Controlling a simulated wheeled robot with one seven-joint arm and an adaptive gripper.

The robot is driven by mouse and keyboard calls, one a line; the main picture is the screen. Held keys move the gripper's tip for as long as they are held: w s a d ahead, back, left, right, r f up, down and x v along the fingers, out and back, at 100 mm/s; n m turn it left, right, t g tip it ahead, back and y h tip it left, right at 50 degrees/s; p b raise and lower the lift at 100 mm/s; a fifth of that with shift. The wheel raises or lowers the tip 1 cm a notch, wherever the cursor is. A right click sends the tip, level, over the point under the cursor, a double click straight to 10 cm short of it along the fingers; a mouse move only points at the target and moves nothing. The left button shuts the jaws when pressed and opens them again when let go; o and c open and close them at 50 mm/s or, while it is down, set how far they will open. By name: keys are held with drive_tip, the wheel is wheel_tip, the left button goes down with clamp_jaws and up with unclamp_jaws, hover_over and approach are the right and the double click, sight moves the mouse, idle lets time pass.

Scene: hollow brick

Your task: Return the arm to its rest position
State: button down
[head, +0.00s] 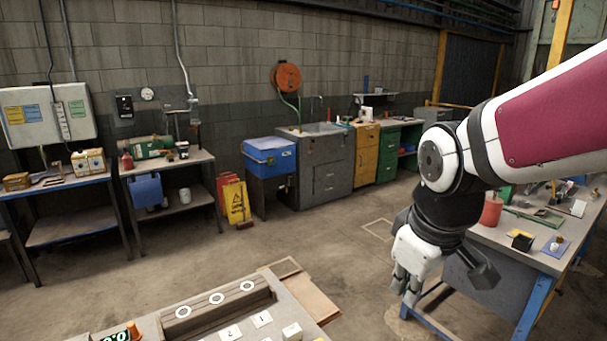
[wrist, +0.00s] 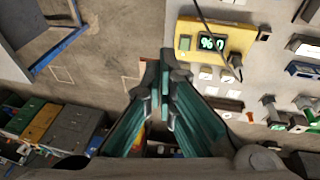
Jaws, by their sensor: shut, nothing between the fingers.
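My gripper (head: 407,290) hangs from my white and maroon arm at the right of the head view, pointing down over open floor. It is left of the blue-legged workbench (head: 520,250) and beyond the near table. In the wrist view the two fingers of my gripper (wrist: 164,75) come together at the middle, shut and empty. Nothing touches the fingertips.
The near table (head: 205,316) carries a wooden block with three white rings and several numbered white tiles. In the wrist view a yellow device with a display (wrist: 213,43) lies on a grey top. Cabinets (head: 325,165) line the back wall. The middle floor (head: 200,265) is clear.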

drive_tip(key=s+d+r+m+t, duration=0.1)
drive_tip(key=s+r+m, duration=0.1)
drive_tip(key=s, duration=0.4)
drive_tip(key=s+d+r+m+t, duration=0.1)
drive_tip(key=s+d+r+m, duration=0.1)
drive_tip(key=s+m, duration=0.3)
drive_tip(key=shift+s+r, duration=0.45)
